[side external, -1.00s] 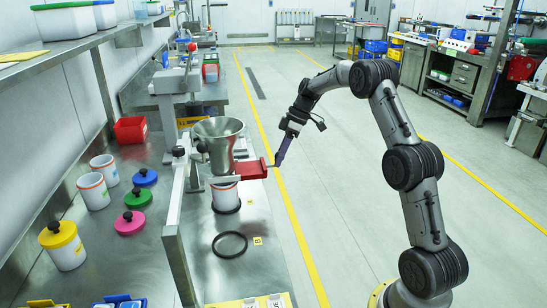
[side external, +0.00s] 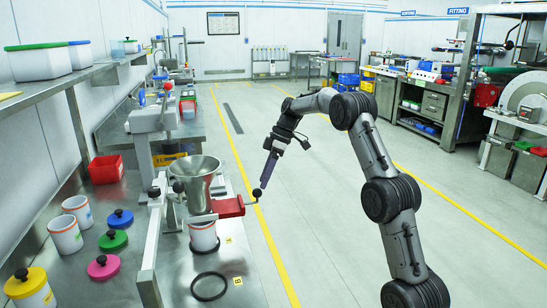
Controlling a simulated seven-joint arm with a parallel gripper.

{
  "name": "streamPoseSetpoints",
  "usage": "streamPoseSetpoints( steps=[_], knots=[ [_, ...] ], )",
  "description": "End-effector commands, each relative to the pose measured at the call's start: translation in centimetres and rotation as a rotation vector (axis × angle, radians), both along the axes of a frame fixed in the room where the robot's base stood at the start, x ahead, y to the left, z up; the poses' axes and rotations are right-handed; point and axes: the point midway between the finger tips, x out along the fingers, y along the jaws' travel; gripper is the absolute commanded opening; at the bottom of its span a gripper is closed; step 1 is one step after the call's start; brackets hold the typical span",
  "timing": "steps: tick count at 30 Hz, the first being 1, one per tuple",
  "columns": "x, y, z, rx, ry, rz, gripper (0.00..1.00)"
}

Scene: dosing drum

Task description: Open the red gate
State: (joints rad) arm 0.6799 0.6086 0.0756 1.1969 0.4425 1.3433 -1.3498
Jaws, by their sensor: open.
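The red gate (side external: 229,207) is a flat slide that sticks out to the right under the steel hopper (side external: 196,180). A thin rod runs from its right end to a black knob (side external: 257,193). My gripper (side external: 264,185) points down with its purple fingers right at the knob, which shows just below the fingertips. The jaws are open; I cannot tell whether they touch the knob. A white container (side external: 204,237) stands below the hopper, its top partly hidden by the gate.
White containers (side external: 65,234) and blue, green and pink lids (side external: 103,267) lie at the left of the bench. A yellow-lidded container (side external: 30,290) stands at the front left. A black ring (side external: 209,287) lies in front. The steel frame post (side external: 149,255) stands left of the hopper.

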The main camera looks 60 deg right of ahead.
Motion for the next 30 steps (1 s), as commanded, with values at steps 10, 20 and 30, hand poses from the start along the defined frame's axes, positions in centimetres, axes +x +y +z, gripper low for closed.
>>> streamPoseSetpoints(
  steps=[10, 20, 30],
  knots=[
    [-1.4, -2.6, 6.1, -0.001, -0.001, -0.003, 0.69],
    [-1.9, -3.1, 7.7, 0.000, 0.000, -0.001, 0.69],
    [-1.9, -3.1, 7.7, 0.000, 0.000, 0.000, 0.69]
  ],
)
